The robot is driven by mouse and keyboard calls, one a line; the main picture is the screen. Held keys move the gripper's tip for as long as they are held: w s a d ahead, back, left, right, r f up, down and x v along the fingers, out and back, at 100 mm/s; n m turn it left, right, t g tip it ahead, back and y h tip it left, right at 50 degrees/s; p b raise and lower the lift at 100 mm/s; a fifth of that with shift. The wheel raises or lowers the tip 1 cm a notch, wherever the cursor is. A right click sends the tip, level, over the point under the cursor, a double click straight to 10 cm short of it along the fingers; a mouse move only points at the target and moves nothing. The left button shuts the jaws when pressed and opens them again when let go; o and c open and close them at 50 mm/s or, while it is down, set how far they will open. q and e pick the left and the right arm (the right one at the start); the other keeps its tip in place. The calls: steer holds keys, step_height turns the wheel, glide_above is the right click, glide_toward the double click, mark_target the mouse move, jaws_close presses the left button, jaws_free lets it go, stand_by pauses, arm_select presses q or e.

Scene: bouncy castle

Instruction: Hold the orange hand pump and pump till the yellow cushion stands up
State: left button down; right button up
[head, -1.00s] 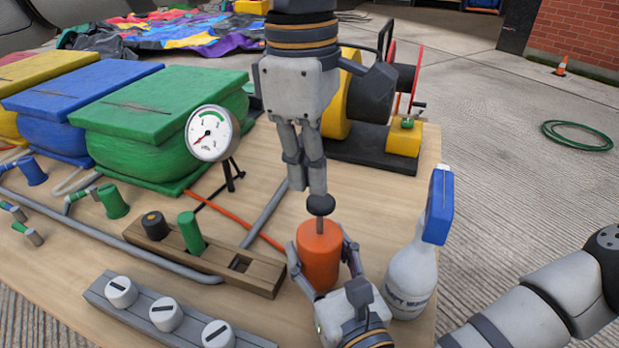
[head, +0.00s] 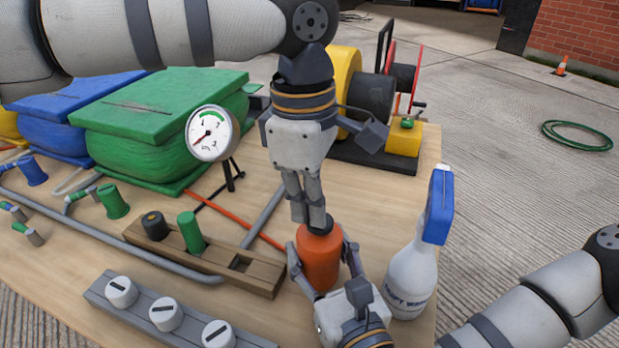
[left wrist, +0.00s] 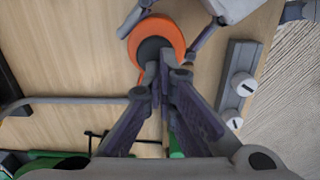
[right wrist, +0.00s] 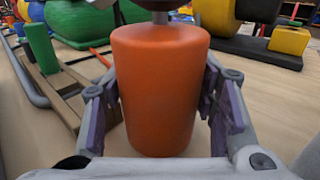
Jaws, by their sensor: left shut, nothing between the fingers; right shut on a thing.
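The orange hand pump (head: 319,262) stands upright at the table's front right. My right gripper (head: 322,250) is shut around its body, one finger on each side, as the right wrist view also shows (right wrist: 160,90). My left gripper (head: 309,220) is shut and empty, its fingertips on the black knob (head: 321,225) atop the pump. In the left wrist view the fingertips (left wrist: 161,70) are over the dark knob.
A white spray bottle with blue head (head: 411,270) stands close right of the pump. A wooden block (head: 215,262) with pegs and a grey knob strip (head: 190,325) lie left. A gauge (head: 212,134) stands behind, its needle low. Green (head: 150,125) and blue (head: 60,130) cushions stand behind left.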

mark_target(305, 232)
arm_select(q)
steer(key=shift+f, duration=0.1)
step_height(305, 232, up, 14)
steer(key=shift+a, duration=0.3)
stand_by(1.2)
arm_select(e)
steer(key=o, duration=1.6)
